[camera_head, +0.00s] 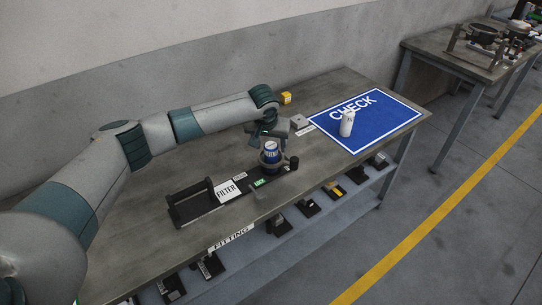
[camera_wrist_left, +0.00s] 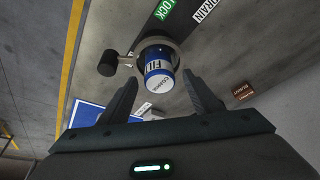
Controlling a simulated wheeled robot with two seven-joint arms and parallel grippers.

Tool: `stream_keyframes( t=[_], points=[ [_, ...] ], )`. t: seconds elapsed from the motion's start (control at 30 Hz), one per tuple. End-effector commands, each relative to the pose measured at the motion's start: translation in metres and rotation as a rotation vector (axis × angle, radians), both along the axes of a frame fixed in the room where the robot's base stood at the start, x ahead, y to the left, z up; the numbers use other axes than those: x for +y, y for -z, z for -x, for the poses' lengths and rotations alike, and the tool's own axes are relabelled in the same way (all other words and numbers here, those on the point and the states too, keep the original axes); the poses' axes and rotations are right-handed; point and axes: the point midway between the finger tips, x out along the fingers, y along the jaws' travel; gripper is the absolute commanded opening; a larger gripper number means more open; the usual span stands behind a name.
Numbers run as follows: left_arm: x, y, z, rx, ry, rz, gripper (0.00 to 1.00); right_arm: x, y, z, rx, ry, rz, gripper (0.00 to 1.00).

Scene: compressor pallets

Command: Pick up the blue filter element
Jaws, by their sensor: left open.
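The blue filter element (camera_head: 271,150), a blue and white can with lettering, stands in a dark round holder (camera_head: 267,167) on the black fixture. In the left wrist view the can (camera_wrist_left: 158,65) sits in a ring-shaped holder (camera_wrist_left: 172,46) with a black knob beside it. My left gripper (camera_head: 270,137) is over the can, pointing down. In the wrist view its open fingers (camera_wrist_left: 160,84) lie on either side of the can's near end, with gaps visible. Nothing is gripped. My right gripper is in neither view.
A white cylinder (camera_head: 347,124) stands on the blue CHECK mat (camera_head: 385,118) to the right. A black handled frame (camera_head: 192,204) and FILTER label (camera_head: 228,190) lie left of the can. A small yellow block (camera_head: 286,98) sits at the bench's back edge.

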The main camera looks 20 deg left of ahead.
Motion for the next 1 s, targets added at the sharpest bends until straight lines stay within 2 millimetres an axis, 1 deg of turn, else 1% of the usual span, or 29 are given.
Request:
stream_keyframes(
  t=[0.37, 0.47, 0.5, 0.57, 0.6, 0.63, 0.87, 1.0],
  points=[
    [-0.0002, 0.0000, 0.0003, 0.000, 0.000, 0.000, 0.58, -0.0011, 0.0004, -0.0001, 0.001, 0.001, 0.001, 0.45],
    [-0.0002, 0.0000, 0.0003, 0.000, 0.000, 0.000, 0.37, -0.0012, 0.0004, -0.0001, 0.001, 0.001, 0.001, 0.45],
    [-0.0002, 0.0000, 0.0003, 0.000, 0.000, 0.000, 0.27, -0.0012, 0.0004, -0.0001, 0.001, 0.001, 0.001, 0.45],
    [-0.0002, -0.0001, 0.0003, 0.000, 0.000, 0.000, 0.13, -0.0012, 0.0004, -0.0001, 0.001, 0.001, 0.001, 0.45],
    [-0.0002, -0.0001, 0.0003, 0.000, 0.000, 0.000, 0.03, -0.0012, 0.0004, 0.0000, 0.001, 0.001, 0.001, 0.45],
    [-0.0002, -0.0003, 0.0002, 0.000, 0.000, 0.000, 0.01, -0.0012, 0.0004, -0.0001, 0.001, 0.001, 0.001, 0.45],
    [-0.0002, -0.0009, 0.0001, 0.000, 0.000, 0.000, 0.01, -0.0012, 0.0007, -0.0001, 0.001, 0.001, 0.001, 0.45],
    [-0.0004, -0.0062, -0.0001, 0.000, 0.000, 0.001, 0.01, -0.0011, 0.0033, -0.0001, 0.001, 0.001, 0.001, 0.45]
  ],
)
